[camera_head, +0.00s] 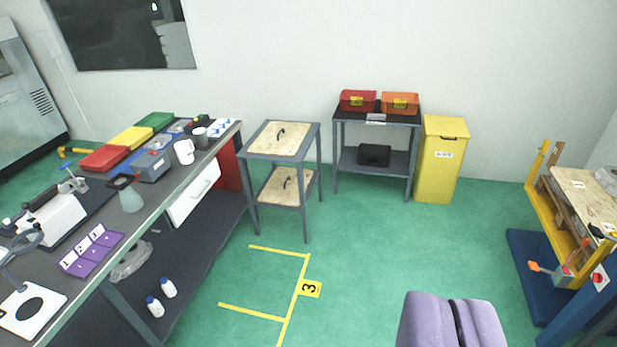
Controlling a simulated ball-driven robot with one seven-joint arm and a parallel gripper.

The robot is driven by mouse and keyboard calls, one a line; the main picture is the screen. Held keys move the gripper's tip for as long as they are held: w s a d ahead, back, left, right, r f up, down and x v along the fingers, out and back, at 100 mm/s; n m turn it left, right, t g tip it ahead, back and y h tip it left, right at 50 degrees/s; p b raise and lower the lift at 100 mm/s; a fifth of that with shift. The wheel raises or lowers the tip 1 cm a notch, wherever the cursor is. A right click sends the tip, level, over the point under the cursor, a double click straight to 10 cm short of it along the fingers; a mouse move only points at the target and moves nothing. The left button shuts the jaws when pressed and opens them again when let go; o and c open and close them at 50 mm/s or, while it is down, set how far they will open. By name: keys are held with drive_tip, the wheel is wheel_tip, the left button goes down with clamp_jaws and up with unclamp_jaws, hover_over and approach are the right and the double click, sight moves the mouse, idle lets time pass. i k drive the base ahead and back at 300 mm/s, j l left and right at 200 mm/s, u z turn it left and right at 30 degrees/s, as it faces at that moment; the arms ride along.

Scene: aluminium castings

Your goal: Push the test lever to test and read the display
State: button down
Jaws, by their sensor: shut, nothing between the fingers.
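My gripper (453,306) shows at the bottom right as two purple fingers, shut together and empty. It is over the green floor, apart from everything. An orange-tipped lever (541,267) sticks out to the left from a small grey unit at the right, by the yellow frame. On the left bench, a white machine (50,219) has a small blue-topped part at its far end. A grey box (152,166) with a small red mark stands farther along. I cannot tell which of these carries the test lever, and no readable display shows.
The long bench (165,217) fills the left. A wood-topped trolley (300,142), a shelf stand (386,118) with red and orange cases and a yellow bin (440,160) stand at the back. A blue mat (528,262) lies at the right. The middle floor is clear.

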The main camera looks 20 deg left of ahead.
sight(24, 206)
drive_tip(key=i+u, duration=0.3)
drive_tip(key=i, duration=0.2)
drive_tip(key=i+u, duration=0.35)
drive_tip(key=i, duration=0.15)
drive_tip(key=i+l+u, duration=0.3)
drive_tip(key=i, duration=0.15)
drive_tip(key=i+j+u, duration=0.2)
drive_tip(key=u, duration=0.2)
drive_tip(key=i+u, duration=0.25)
drive_tip(key=u, duration=0.2)
drive_tip(key=i+j+u, duration=0.1)
drive_tip(key=i+u, duration=0.15)
drive_tip(key=u, duration=0.15)
drive_tip(key=i+u, duration=0.25)
drive_tip(key=u, duration=0.15)
drive_tip(key=i+l+u, duration=0.2)
drive_tip(key=u, duration=0.2)
drive_tip(key=i+l+u, duration=0.1)
drive_tip(key=i+u, duration=0.35)
